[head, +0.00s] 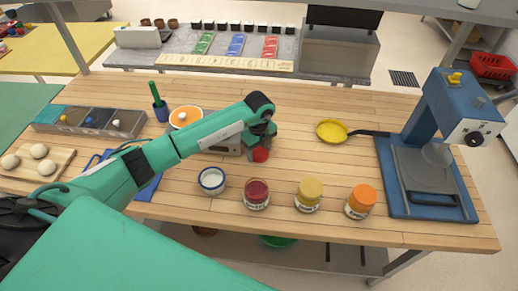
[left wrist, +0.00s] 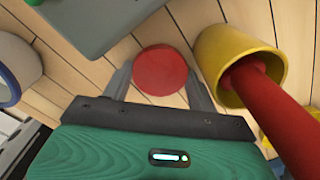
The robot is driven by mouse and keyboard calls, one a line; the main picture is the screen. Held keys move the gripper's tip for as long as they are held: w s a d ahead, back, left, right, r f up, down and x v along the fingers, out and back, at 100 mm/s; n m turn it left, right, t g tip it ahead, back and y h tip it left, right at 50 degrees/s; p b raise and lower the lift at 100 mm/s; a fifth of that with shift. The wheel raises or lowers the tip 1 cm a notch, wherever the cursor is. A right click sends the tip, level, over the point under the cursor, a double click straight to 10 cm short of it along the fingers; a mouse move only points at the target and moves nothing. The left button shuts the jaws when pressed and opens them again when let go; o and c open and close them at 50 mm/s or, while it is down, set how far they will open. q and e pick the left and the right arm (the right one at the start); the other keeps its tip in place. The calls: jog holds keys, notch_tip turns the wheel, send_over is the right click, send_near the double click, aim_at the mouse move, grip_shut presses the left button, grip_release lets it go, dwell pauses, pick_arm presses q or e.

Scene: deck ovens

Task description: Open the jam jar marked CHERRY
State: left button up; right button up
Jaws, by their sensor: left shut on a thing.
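My left gripper (head: 262,142) is shut on a round red disc (left wrist: 160,70) that looks like a lid. The disc lies between the two fingers in the left wrist view and shows as red under the gripper in the head view. A dark red jar (head: 256,195) stands upright at the table's front, nearer me than the gripper and apart from it. A gold-topped jar (head: 308,195) and an orange-topped jar (head: 360,202) stand to its right. Their labels are too small to read, so I cannot tell which is marked CHERRY. My right gripper is not in view.
A white cup with a blue rim (head: 212,181) stands left of the dark red jar. A yellow holder (left wrist: 220,65) with a red rod is close beside the left fingers. A yellow pan (head: 332,131) and a blue machine (head: 430,160) are right. Wood between is clear.

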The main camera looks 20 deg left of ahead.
pick_arm(q)
jog(key=shift+f, duration=0.15)
jog(key=o, duration=0.8)
